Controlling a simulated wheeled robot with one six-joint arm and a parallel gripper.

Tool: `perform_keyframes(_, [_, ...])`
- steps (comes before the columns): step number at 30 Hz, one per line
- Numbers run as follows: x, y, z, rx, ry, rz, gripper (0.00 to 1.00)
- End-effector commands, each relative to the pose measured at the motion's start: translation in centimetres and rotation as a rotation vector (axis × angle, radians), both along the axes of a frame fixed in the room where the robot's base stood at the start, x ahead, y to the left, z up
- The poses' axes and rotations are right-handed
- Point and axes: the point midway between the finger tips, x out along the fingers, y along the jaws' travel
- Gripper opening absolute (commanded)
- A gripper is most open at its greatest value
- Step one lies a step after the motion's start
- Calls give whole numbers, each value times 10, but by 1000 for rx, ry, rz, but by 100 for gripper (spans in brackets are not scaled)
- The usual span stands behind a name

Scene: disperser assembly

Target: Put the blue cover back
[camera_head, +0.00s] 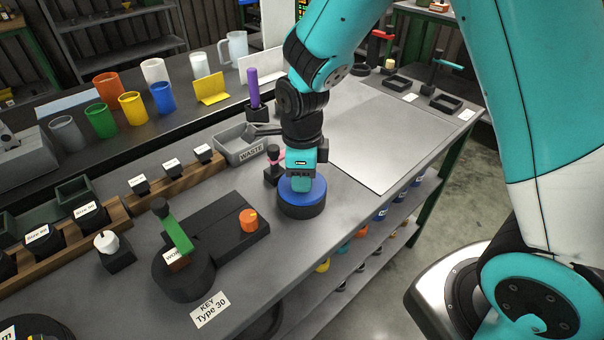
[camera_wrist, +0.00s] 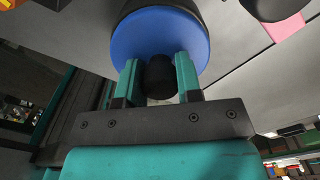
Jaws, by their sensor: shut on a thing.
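The blue cover (camera_head: 302,194) is a round blue disc that sits on a black round base (camera_head: 302,211) on the table. In the wrist view the blue cover (camera_wrist: 160,35) has a black knob (camera_wrist: 160,78) at its middle. My gripper (camera_head: 301,183) comes down from above onto the cover. In the wrist view my gripper's teal fingers (camera_wrist: 158,75) stand on either side of the knob, shut on it. Whether the cover rests fully on the base beneath it is hard to tell.
A black device with an orange knob (camera_head: 249,220) and a green lever (camera_head: 176,232) stands to the left. A grey waste tray (camera_head: 243,146) and a pink-handled tool (camera_head: 274,160) are close behind. A grey sheet (camera_head: 385,135) on the right has free room.

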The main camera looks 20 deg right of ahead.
Motion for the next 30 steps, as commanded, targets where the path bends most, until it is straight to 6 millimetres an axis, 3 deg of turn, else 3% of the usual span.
perform_keyframes(5, [0, 0, -3, 0, 0, 0, 0])
perform_keyframes(6, [0, 0, -3, 0, 0, 0, 37])
perform_keyframes(9, [0, 0, -3, 0, 0, 0, 58])
perform_keyframes(20, [1, 0, 5, 0, -1, 0, 58])
perform_keyframes(30, [1, 0, 73, 1, -6, 0, 58])
